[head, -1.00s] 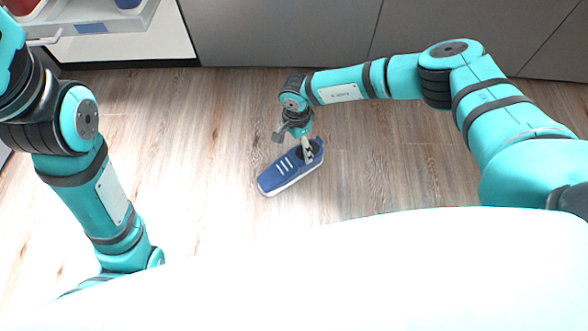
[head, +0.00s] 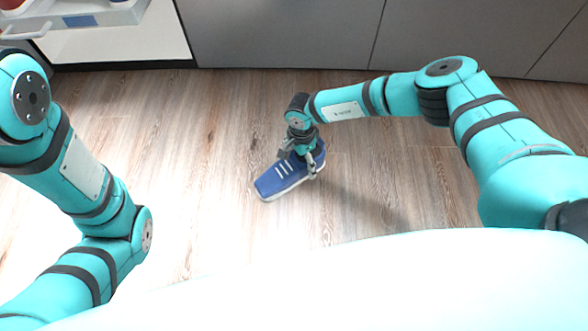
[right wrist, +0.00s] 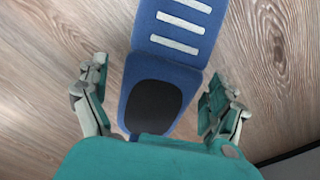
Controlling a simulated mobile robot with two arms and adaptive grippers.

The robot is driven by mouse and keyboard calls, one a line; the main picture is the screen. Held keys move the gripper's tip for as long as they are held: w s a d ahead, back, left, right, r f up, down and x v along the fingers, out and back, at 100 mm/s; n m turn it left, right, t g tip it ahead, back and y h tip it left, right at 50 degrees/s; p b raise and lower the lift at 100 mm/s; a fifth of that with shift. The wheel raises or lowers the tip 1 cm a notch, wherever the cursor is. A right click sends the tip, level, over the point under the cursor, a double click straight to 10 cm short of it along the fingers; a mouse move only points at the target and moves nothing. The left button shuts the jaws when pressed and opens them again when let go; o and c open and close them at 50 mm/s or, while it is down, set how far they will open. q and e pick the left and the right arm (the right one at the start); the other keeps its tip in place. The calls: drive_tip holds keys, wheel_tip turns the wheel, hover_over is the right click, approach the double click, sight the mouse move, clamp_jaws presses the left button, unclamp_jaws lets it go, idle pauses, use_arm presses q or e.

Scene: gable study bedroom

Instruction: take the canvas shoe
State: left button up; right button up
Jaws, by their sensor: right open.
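The canvas shoe (head: 280,183) is blue with white laces and a pale sole. It lies on the wooden floor in the middle of the head view, toe toward the lower left. My right gripper (head: 303,165) is at the shoe's heel end, coming from above. In the right wrist view the shoe (right wrist: 172,62) lies between the two spread fingers of the open right gripper (right wrist: 155,98), with a visible gap at each side. The dark shoe opening faces the wrist camera. My left arm is at the left of the head view; its gripper is out of sight.
Grey cabinet fronts (head: 280,35) run along the back. A white open drawer (head: 85,22) with a few items juts out at the upper left. The wooden floor (head: 180,130) around the shoe is clear.

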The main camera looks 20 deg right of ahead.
drive_tip(key=shift+c, duration=0.2)
drive_tip(key=c, duration=1.3)
drive_tip(key=shift+c, duration=0.2)
drive_tip(key=shift+r, duration=0.1)
